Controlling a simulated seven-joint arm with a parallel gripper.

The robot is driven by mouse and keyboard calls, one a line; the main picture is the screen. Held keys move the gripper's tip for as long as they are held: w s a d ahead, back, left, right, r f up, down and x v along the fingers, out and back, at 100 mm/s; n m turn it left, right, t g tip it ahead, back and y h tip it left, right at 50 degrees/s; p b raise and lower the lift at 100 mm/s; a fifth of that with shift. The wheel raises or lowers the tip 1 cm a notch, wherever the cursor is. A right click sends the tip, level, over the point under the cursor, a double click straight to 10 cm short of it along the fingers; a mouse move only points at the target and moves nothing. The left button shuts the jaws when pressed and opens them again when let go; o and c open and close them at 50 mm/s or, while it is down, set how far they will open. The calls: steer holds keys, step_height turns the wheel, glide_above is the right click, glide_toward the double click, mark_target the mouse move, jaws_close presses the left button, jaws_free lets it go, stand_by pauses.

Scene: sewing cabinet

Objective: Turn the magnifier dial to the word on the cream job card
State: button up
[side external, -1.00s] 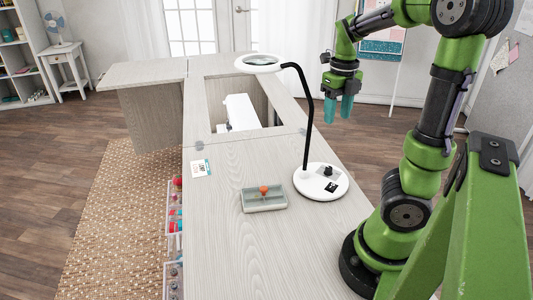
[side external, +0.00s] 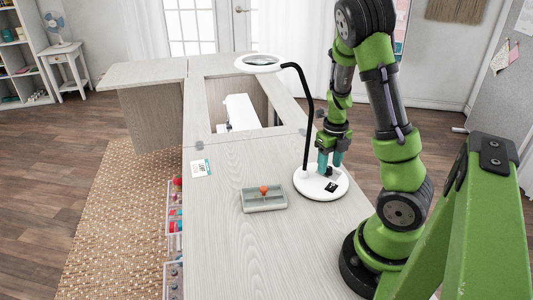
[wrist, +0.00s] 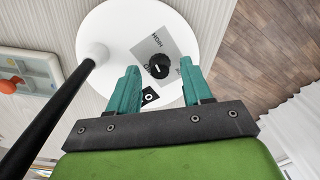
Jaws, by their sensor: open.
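The magnifier lamp has a round white base (side external: 307,188) on the cabinet top, a black curved stem and a white ring head (side external: 258,63). Its black dial (wrist: 159,65) sits on a grey label plate in the wrist view. One word on the plate looks like "HIGH"; the rest is hard to read. My gripper (side external: 329,168) is open, pointing down just above the base. In the wrist view my gripper's teal fingers (wrist: 160,82) stand either side of the dial, apart from it. The cream job card (side external: 201,168) lies flat at the left; its word is too small to read.
A grey tray (side external: 264,200) with an orange-red knobbed item (side external: 263,189) stands left of the lamp base. The black stem (wrist: 62,110) rises close beside my gripper. A white sewing machine (side external: 240,112) sits in the cabinet opening.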

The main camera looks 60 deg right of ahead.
steer(key=shift+f, duration=0.45)
jaws_close()
steer(key=n, duration=0.6)
steer(key=shift+n, duration=0.3)
steer(key=n, duration=0.5)
steer(key=shift+n, duration=0.3)
stand_by(0.5)
